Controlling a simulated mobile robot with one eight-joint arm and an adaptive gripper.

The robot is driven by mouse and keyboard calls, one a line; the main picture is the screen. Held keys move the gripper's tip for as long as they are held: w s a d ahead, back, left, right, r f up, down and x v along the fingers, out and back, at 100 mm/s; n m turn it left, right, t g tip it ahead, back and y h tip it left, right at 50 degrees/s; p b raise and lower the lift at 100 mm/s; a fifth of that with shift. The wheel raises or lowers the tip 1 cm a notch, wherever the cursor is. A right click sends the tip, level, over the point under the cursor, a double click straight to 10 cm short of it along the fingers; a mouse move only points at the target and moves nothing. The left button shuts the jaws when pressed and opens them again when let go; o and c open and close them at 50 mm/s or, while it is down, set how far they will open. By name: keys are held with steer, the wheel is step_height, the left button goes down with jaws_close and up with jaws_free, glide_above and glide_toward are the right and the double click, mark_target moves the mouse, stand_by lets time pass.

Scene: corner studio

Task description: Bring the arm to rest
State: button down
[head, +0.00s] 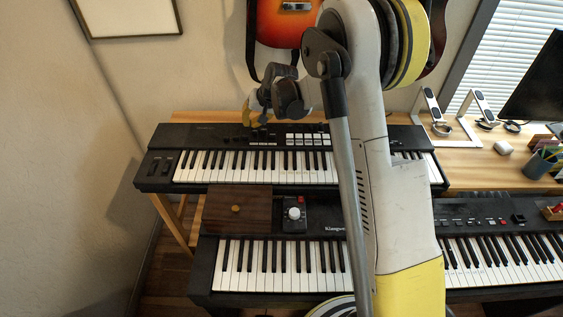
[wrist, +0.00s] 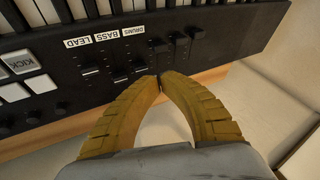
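My gripper (head: 250,117) hangs over the back edge of the upper keyboard (head: 154,179), left of the middle in the head view. In the wrist view, the two yellow ribbed fingers of my gripper (wrist: 160,79) curve together and their tips meet. No object shows between them. The tips are by the sliders on the black keyboard panel (wrist: 228,40), close to the labels DRUMS, BASS and LEAD. I cannot tell whether they touch the panel. My arm reaches up from the lower middle of the head view and bends over toward the keyboard.
A lower keyboard (head: 212,272) bears a wooden box (head: 237,211) and a small device with a white knob (head: 294,213). Another keyboard (head: 500,258) is at right. An orange guitar (head: 285,22) hangs behind my gripper. A monitor (head: 538,85) and pen cup (head: 540,163) stand at right.

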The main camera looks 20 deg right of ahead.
step_height(320, 180, up, 7)
steer(key=p, duration=0.4)
steer(key=s+a+r+p, duration=0.1)
steer(key=s+a, duration=0.2)
steer(key=s, duration=0.6)
steer(key=s+a+r+p, duration=0.1)
steer(key=s+a, duration=0.3)
steer(key=s, duration=0.5)
steer(key=s+a+r+p, duration=0.1)
steer(key=s+a, duration=0.3)
steer(key=s, duration=0.5)
steer(key=shift+s+a+r, duration=0.25)
steer(key=shift+s+r, duration=0.1)
steer(key=shift+r, duration=0.1)
